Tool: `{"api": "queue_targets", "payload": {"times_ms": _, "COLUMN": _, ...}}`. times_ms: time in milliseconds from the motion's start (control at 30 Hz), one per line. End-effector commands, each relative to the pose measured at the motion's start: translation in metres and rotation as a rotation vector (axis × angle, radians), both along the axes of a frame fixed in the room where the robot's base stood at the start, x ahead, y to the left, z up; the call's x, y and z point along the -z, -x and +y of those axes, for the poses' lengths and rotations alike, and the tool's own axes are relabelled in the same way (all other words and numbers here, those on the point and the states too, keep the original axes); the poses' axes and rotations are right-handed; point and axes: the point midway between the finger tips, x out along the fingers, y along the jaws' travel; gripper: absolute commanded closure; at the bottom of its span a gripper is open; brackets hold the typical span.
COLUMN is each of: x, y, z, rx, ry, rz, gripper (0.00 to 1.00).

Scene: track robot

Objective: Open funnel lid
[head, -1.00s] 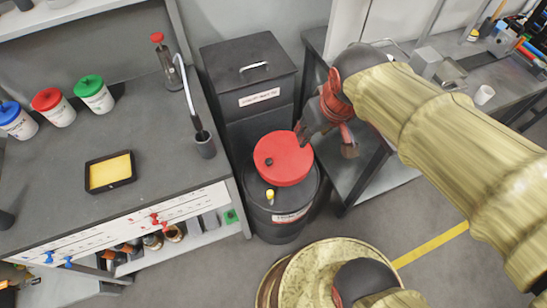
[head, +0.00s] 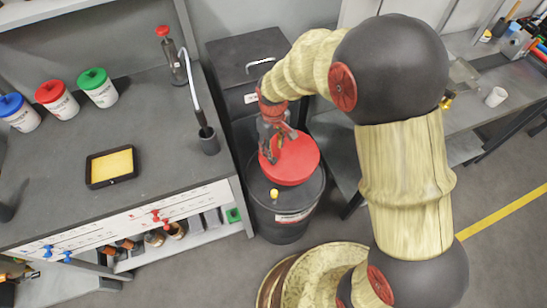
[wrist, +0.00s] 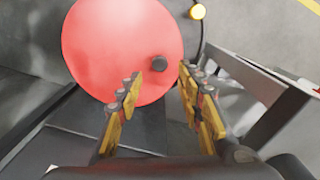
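The red funnel lid (head: 294,160) lies closed on top of a black drum (head: 285,215) in the head view. In the wrist view the red lid (wrist: 115,45) fills the upper left, with a dark round knob (wrist: 159,63) near its right edge. My gripper (head: 274,150) is over the lid's left part in the head view, pointing down. In the wrist view my gripper (wrist: 160,92) is open, its two yellow-padded fingers apart, with the knob ahead between them and nothing held. The knob is hidden by my gripper in the head view.
A yellow cap (head: 274,193) sits on the drum's front rim. A dark lidded bin (head: 248,62) stands behind the drum. The grey workbench (head: 60,180) with bottles is at left, with a tap and cup (head: 208,141) near its right edge. Another bench is at right.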

Motion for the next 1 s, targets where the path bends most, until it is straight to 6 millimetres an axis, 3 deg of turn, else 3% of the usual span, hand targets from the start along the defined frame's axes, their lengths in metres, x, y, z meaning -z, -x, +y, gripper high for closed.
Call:
{"api": "queue_targets", "payload": {"times_ms": 400, "x": 0.061, "y": 0.001, "z": -0.001, "rx": 0.001, "ry": 0.001, "rz": 0.003, "gripper": 0.63}}
{"api": "queue_targets", "payload": {"times_ms": 700, "x": 0.064, "y": 0.001, "z": 0.0, "rx": 0.001, "ry": 0.001, "rz": 0.001, "gripper": 0.63}}
{"api": "queue_targets", "payload": {"times_ms": 1000, "x": 0.064, "y": 0.001, "z": -0.001, "rx": 0.001, "ry": 0.001, "rz": 0.001, "gripper": 0.79}}
